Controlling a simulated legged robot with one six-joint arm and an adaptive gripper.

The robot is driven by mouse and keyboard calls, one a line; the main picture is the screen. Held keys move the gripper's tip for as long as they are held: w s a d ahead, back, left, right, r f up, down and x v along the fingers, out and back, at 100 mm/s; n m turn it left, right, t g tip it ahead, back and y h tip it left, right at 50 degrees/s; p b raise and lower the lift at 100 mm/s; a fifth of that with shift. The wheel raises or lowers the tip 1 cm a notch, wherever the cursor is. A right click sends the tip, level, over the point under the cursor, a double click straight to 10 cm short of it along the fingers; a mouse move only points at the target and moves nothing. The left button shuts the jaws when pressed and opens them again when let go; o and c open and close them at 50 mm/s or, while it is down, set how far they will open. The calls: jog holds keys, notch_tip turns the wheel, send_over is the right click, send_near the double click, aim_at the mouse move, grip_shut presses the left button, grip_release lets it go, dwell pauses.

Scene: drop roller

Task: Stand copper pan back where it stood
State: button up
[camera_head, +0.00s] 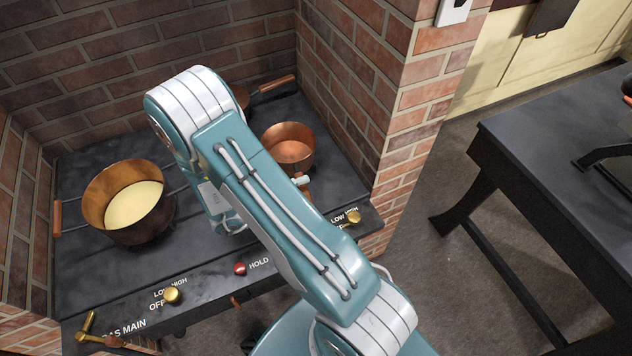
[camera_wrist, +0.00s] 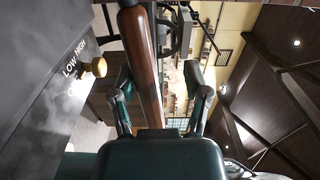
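The copper pan (camera_head: 290,148) sits on the right side of the black stove top (camera_head: 85,268). Its short wooden handle shows partly beside my arm, pointing toward the stove's front edge. In the wrist view, a brown wooden handle (camera_wrist: 143,70) runs lengthwise between the fingers of my gripper (camera_wrist: 160,75). The fingers are spread. The handle lies close to the left finger, with a gap to the right finger. My gripper is hidden behind my arm in the head view, apart from perhaps a small pale part beside the handle.
A larger copper pot (camera_head: 118,190) with yellow contents stands at left. Another pan with a wooden handle (camera_head: 273,84) is at the back, partly behind my arm. Brick walls (camera_head: 400,110) enclose the stove. Brass knobs (camera_head: 172,295) line its front. A dark table (camera_head: 540,140) stands at right.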

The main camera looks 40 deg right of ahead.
jog(key=v, duration=0.8)
jog(key=w+r+n+t+y, duration=0.4)
jog(key=w+t, duration=0.2)
jog(key=w, duration=0.1)
jog(key=w+r+n+t+y, duration=0.4)
jog(key=w+r+n+t, duration=0.1)
jog(key=w, duration=0.2)
jog(key=w+a+r+n+t+y, duration=0.1)
jog(key=a+r+n+t+y, duration=0.5)
jog(key=r+n, duration=0.45)
jog(key=s+a+r+n+g+y, duration=0.3)
jog(key=s+a+r+n+y, duration=0.25)
jog(key=s+n, duration=0.45)
jog(key=s+d+n+g+h, duration=0.1)
jog(key=s+d+n+g, duration=0.1)
jog(key=s, duration=0.6)
jog(key=s+d+n+g+h, duration=0.1)
jog(key=s+d+n+g, duration=0.1)
jog(key=s+d+n, duration=0.2)
jog(key=s+n, duration=0.3)
jog(key=s, duration=0.1)
jog(key=shift+s+d+r, duration=0.2)
jog(key=shift+s, duration=0.15)
